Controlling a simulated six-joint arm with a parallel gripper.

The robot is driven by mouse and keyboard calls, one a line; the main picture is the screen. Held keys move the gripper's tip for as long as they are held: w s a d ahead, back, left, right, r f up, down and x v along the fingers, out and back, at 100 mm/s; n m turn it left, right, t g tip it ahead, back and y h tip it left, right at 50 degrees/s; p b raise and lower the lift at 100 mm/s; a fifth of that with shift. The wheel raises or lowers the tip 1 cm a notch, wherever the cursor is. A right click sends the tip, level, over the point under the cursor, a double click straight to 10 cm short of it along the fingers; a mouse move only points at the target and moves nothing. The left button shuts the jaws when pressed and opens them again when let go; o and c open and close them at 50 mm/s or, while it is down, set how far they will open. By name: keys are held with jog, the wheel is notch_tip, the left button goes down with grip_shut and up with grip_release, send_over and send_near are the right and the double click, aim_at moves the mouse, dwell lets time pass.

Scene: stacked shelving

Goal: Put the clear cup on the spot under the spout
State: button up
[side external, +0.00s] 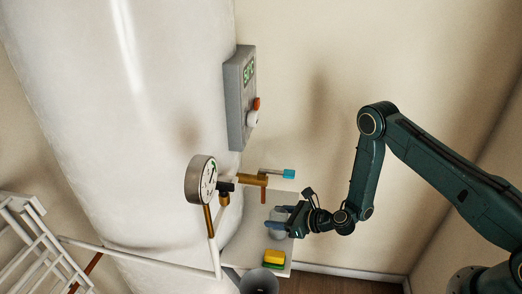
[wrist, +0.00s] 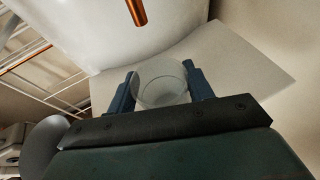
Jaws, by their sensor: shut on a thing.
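My gripper (wrist: 160,88) is shut on the clear cup (wrist: 161,82), one blue finger on each side of it in the wrist view. The cup looks upright and empty. In the side external view the cup (side external: 279,214) shows at the tip of my gripper (side external: 285,221), over or on the pale shelf; I cannot tell whether it touches. The copper spout (wrist: 136,10) points down beyond the cup in the wrist view. In the side external view the spout (side external: 263,195) hangs below a brass tap with a blue handle (side external: 288,174). The spot under it is not clearly visible.
The pale shelf (wrist: 245,60) has bare room to the right of the cup. A yellow and green sponge (side external: 274,258) and a grey container (side external: 259,281) are near the shelf's front. A pressure gauge (side external: 201,180), white tank (side external: 130,100) and grey control box (side external: 236,105) stand close.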

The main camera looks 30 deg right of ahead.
jog(key=shift+r, duration=0.15)
jog(key=shift+s+d+r, duration=0.1)
jog(key=shift+r, duration=0.3)
notch_tip(320, 180, up, 6)
jog(key=s+d, duration=1.4)
dwell(0.6)
jog(key=shift+w+a+f, duration=0.1)
jog(key=shift+w, duration=0.05)
dwell(0.5)
jog(key=w+a+f+n+g+y, duration=0.3)
jog(key=w+f+n+y, duration=0.1)
jog(key=w+f, duration=0.1)
jog(key=shift+w+n, duration=0.3)
jog(key=shift+w, duration=0.45)
jog(key=shift+a, duration=0.15)
